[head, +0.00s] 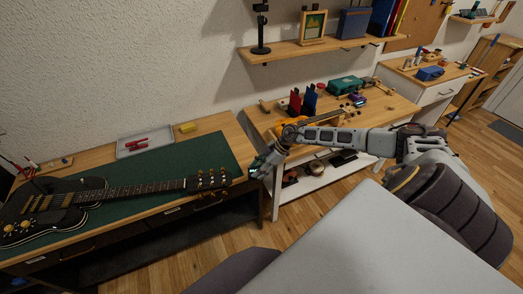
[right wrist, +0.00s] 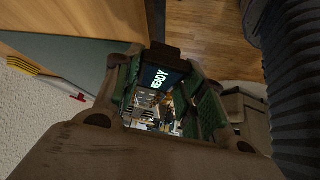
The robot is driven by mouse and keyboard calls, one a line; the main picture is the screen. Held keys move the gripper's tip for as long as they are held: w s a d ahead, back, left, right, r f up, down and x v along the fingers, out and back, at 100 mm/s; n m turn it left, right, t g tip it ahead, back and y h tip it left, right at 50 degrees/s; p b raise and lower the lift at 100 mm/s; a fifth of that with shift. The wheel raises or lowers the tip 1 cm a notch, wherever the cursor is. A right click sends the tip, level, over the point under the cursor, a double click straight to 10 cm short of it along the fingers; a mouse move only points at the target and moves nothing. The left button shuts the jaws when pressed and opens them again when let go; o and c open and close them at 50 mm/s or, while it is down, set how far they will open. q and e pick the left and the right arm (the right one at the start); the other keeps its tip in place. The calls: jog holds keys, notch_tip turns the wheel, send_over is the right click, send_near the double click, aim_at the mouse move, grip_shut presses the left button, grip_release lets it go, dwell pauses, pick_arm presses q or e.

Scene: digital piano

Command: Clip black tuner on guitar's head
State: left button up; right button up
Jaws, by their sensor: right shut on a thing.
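The black electric guitar (head: 45,208) lies on the green mat of the left workbench, its neck pointing right. Its head (head: 211,181), with gold tuning pegs, is near the mat's right end. My right gripper (head: 262,166) is to the right of the head, near the bench's right end, apart from the guitar. In the right wrist view, its green-padded fingers are shut on the black tuner (right wrist: 159,80), whose screen reads "READY". The tuner's clip cannot be made out, and in the head view the tuner is too small to tell. My left gripper is not in view.
The green mat (head: 170,162) has bare room behind the guitar neck. A grey tray (head: 128,151) with red-handled pliers (head: 137,144) and a yellow block (head: 188,128) are at the back. A second bench (head: 395,106), cluttered with tools, stands to the right, below a wall shelf (head: 285,50).

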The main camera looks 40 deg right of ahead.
aim_at(230, 177)
dwell(0.4)
jog(key=shift+r+p, duration=0.1)
jog(key=shift+p, duration=0.4)
jog(key=shift+w+a, duration=0.15)
jog(key=shift+w+a+p, duration=0.4)
jog(key=shift+a, duration=0.35)
jog(key=shift+w+a+p, duration=0.35)
jog(key=shift+w+a, duration=0.05)
jog(key=shift+a, duration=0.4)
jog(key=shift+w+a+p, duration=0.4)
jog(key=shift+a, duration=0.35)
jog(key=shift+w+a+p, duration=0.35)
jog(key=shift+a, duration=0.3)
jog(key=shift+w+a+p, duration=0.35)
jog(key=shift+a+p, duration=0.05)
jog(key=shift+a, duration=0.3)
jog(key=shift+w+a+p, duration=0.35)
jog(key=shift+a, duration=0.3)
dwell(0.8)
jog(key=o, duration=1.1)
